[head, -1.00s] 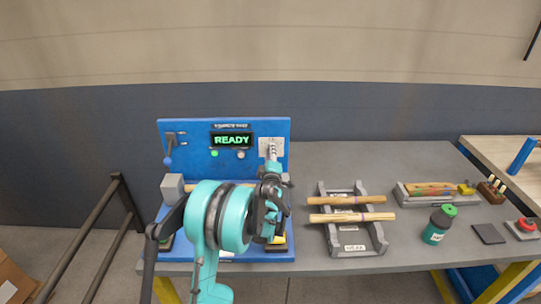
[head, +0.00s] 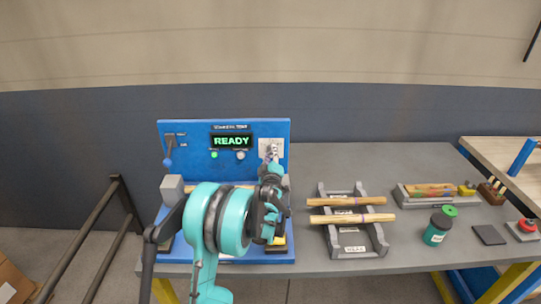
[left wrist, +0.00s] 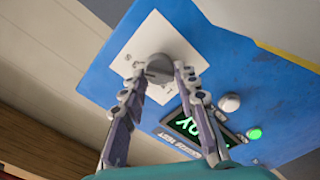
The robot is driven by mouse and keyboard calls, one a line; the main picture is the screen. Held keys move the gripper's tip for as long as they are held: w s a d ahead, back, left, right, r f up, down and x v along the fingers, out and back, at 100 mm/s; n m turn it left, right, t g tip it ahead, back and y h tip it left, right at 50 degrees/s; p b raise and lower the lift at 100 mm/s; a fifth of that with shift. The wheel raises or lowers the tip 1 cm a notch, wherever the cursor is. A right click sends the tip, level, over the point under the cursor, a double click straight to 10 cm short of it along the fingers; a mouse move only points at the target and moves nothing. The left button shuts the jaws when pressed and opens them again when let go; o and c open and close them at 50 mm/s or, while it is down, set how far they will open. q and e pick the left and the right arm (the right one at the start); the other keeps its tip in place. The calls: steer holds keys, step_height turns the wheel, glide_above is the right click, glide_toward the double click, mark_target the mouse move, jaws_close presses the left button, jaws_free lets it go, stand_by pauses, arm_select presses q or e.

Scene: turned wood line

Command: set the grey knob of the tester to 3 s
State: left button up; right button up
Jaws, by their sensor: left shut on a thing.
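The blue tester (head: 190,145) stands at the back left of the table, its display lit READY in green. Its grey knob (left wrist: 158,67) is on a white square plate (left wrist: 185,48) at the tester's upper right; digits are printed around it, partly covered. My left gripper (head: 271,153) reaches up to the plate. In the left wrist view its fingers are closed on opposite sides of the knob. I cannot read which mark the knob points at. My right gripper is out of view.
A grey rack (head: 378,240) with two wooden sticks stands right of the tester. My left arm covers the tester's lower part.

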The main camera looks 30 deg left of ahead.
arm_select(q)
steer(key=o, duration=1.2)
steer(key=shift+c, duration=0.2)
steer(key=v, duration=1.2)
